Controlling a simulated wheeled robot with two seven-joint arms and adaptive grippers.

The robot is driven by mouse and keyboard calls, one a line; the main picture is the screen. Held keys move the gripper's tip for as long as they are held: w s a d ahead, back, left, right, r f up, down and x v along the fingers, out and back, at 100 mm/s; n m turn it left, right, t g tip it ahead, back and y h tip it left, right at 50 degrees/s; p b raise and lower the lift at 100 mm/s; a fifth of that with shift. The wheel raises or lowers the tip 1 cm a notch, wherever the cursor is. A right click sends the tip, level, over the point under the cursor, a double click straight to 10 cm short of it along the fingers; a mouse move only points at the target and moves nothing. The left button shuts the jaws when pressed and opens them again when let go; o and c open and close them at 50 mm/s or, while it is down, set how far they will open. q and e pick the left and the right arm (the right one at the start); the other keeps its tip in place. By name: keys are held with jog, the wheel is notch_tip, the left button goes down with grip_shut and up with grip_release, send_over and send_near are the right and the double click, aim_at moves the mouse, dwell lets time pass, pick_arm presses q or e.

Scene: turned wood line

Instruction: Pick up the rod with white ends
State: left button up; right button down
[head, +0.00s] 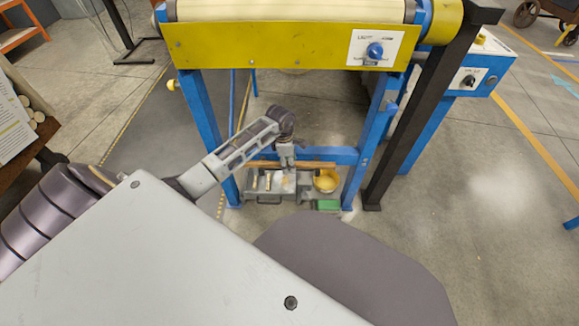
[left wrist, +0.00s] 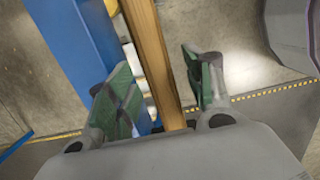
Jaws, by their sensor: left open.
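A long brown wooden rod (head: 318,164) lies level across the space under the conveyor, in front of a blue crossbar. In the left wrist view the rod (left wrist: 150,42) runs between the two green-padded fingers. Its ends are out of that view, and I cannot make out white ends in the head view. My left gripper (head: 287,161) reaches down over the rod. In the left wrist view this gripper (left wrist: 156,72) is open, with a finger on each side of the rod and visible gaps. My right gripper is not in view.
The yellow conveyor (head: 270,45) on blue legs stands above the rod. A grey tray (head: 262,198) with small pieces, a yellow bowl (head: 326,181) and a green block (head: 328,205) are below. Several pale round ends (head: 38,116) show at the left edge.

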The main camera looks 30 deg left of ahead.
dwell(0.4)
pick_arm(q)
grip_shut()
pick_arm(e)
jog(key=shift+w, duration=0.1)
